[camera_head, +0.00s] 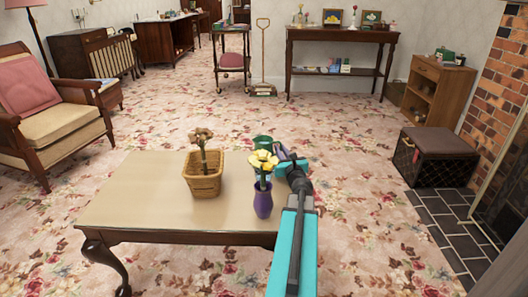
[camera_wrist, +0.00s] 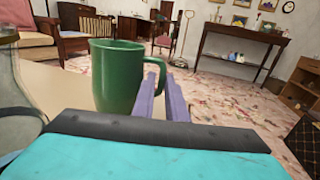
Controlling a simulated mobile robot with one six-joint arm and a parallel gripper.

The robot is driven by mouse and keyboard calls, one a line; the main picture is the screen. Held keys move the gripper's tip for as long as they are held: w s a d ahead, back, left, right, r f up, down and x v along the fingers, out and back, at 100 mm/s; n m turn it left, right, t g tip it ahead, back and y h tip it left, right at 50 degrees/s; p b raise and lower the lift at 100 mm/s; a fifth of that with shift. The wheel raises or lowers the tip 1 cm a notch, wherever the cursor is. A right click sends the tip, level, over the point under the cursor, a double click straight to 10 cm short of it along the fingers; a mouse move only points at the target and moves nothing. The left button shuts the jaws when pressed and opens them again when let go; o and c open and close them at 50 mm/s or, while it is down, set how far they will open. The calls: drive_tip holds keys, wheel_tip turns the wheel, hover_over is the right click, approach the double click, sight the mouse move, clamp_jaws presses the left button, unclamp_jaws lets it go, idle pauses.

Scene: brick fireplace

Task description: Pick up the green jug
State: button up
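The green jug (camera_head: 262,142) stands at the far edge of the low table, behind the purple vase. In the wrist view the jug (camera_wrist: 117,75) is upright, with its handle on the right. My gripper (camera_head: 283,151) is just to the right of the jug. In the wrist view my gripper's (camera_wrist: 161,80) two purple fingers are a little apart, on either side of the handle. One finger seems to pass through the handle's loop. I cannot tell whether the fingers press on the handle. The jug's lower part is partly hidden by my gripper.
On the table (camera_head: 130,190) stand a wicker basket (camera_head: 203,182) with dried flowers and a purple vase (camera_head: 263,203) with yellow flowers, near my arm. A blurred glass object (camera_wrist: 15,95) is close at the wrist view's left. An armchair (camera_head: 60,118) stands left; a dark box (camera_head: 436,160) stands right.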

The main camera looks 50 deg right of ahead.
drive_tip(key=shift+w+d, duration=0.1)
drive_tip(key=shift+b+x, duration=0.65)
drive_tip(key=shift+x, duration=0.6)
drive_tip(key=shift+b+x, duration=0.35)
drive_tip(key=shift+x, duration=0.9)
clamp_jaws()
drive_tip(key=shift+r, duration=0.1)
